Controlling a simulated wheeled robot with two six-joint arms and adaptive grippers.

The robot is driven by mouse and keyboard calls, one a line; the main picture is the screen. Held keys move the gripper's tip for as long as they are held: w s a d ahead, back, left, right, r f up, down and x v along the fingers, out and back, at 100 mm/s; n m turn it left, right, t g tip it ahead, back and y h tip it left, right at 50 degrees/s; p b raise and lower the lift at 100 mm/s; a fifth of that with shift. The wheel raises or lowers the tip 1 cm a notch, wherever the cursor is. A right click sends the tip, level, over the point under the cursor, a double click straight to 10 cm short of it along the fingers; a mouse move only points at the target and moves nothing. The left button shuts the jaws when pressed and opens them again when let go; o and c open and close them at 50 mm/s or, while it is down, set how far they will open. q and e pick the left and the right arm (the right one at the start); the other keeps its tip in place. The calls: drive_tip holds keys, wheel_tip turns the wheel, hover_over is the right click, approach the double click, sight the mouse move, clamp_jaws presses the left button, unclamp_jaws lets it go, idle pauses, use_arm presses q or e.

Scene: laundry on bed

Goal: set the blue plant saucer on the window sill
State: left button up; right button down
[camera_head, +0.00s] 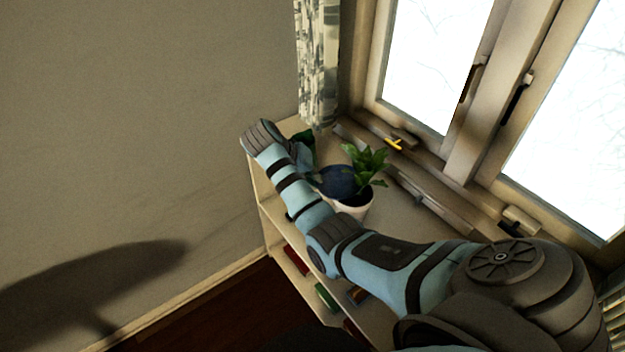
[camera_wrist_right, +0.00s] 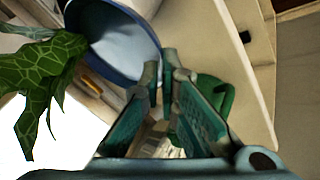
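The blue plant saucer (camera_head: 338,181) is a dark blue disc over the shelf top, in front of the white plant pot. In the right wrist view the saucer (camera_wrist_right: 118,42) sits tilted at the fingertips. My right gripper (camera_head: 314,176) reaches in from the lower right; in the wrist view its fingers (camera_wrist_right: 161,76) are close together on the saucer's rim. The window sill (camera_head: 428,192) runs along the window, right of the plant. My left gripper is in neither view.
A leafy plant (camera_head: 366,164) in a white pot (camera_head: 353,208) stands beside the saucer. A green object (camera_wrist_right: 212,92) is behind the fingers. A small yellow item (camera_head: 393,144) lies at the sill. A curtain (camera_head: 318,60) hangs at the window's left edge. Books (camera_head: 327,296) fill the lower shelf.

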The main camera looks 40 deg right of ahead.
drive_tip(key=shift+r, duration=0.25)
drive_tip(key=c, duration=1.8)
unclamp_jaws()
drive_tip(key=shift+r, duration=0.1)
drive_tip(key=p+v, duration=0.5)
drive_tip(key=v, duration=0.7)
drive_tip(key=shift+p, duration=0.3)
